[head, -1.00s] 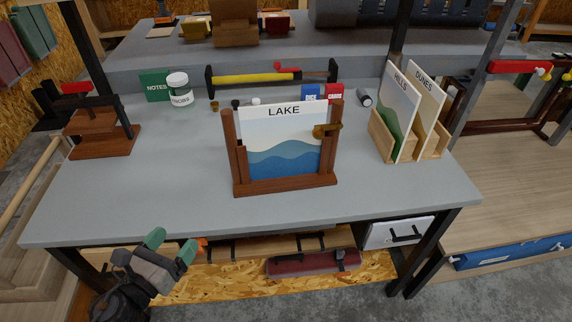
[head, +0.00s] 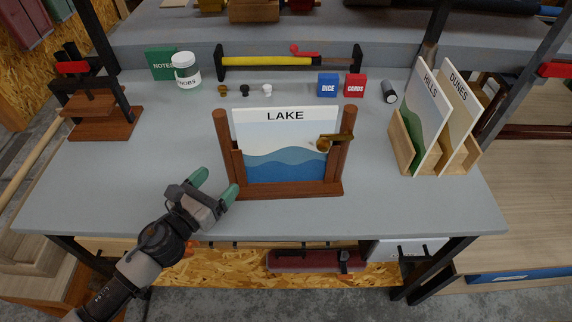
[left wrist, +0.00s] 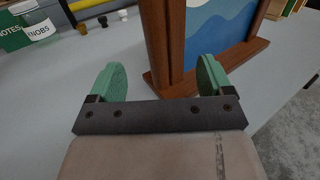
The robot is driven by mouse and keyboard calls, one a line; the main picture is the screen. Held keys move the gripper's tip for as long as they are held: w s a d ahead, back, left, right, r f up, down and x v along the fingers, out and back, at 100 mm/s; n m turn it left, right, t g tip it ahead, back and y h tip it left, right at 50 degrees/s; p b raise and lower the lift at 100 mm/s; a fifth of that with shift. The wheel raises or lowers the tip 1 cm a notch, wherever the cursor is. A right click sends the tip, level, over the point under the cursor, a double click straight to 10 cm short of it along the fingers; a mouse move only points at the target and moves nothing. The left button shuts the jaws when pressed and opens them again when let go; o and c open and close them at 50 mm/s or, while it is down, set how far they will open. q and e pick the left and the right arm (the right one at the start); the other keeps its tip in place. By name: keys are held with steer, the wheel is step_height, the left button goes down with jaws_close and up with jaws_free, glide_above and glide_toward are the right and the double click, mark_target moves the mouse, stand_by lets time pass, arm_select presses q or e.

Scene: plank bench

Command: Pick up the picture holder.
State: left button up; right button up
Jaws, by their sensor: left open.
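The picture holder (head: 290,190) is a dark brown wooden stand with two posts and a base, upright on the grey bench. It bears a picture labelled LAKE (head: 285,135) with blue waves. A brass-coloured piece (head: 326,143) sits by its right post. My left gripper (head: 214,182), with green fingertips, is open and empty at the holder's left front. In the left wrist view, the holder's near post (left wrist: 161,40) stands ahead, between the lines of the two fingers (left wrist: 162,80). The right fingertip overlaps the base; whether they touch I cannot tell. My right gripper is out of view.
A second wooden rack (head: 403,148) with HILLS and DUNES panels stands at right. A wooden press (head: 103,122) is at left. Behind are a KNOBS jar (head: 186,72), small knobs, a DICE box (head: 327,86) and a CARDS box (head: 354,86). The bench front is clear.

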mark_target(232, 169)
arm_select(q)
steer(key=shift+w+d, duration=0.2)
steer(key=shift+w, duration=0.15)
steer(key=shift+w+d+r, duration=0.1)
steer(key=shift+w+d, duration=0.1)
steer(key=shift+w, duration=0.05)
steer(key=p+x, duration=0.1)
steer(key=x, duration=0.3)
steer(key=shift+d+r+p, duration=0.2)
steer(key=shift+d+p, duration=0.15)
steer(key=shift+p, duration=0.05)
steer(key=shift+w+f, duration=0.1)
steer(key=shift+w, duration=0.05)
steer(key=c, duration=1.1)
steer(key=shift+c, duration=1.2)
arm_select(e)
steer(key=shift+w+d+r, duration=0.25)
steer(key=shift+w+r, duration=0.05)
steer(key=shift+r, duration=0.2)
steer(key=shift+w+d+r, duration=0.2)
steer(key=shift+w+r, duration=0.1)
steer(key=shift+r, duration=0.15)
arm_select(q)
steer(key=shift+r, duration=0.2)
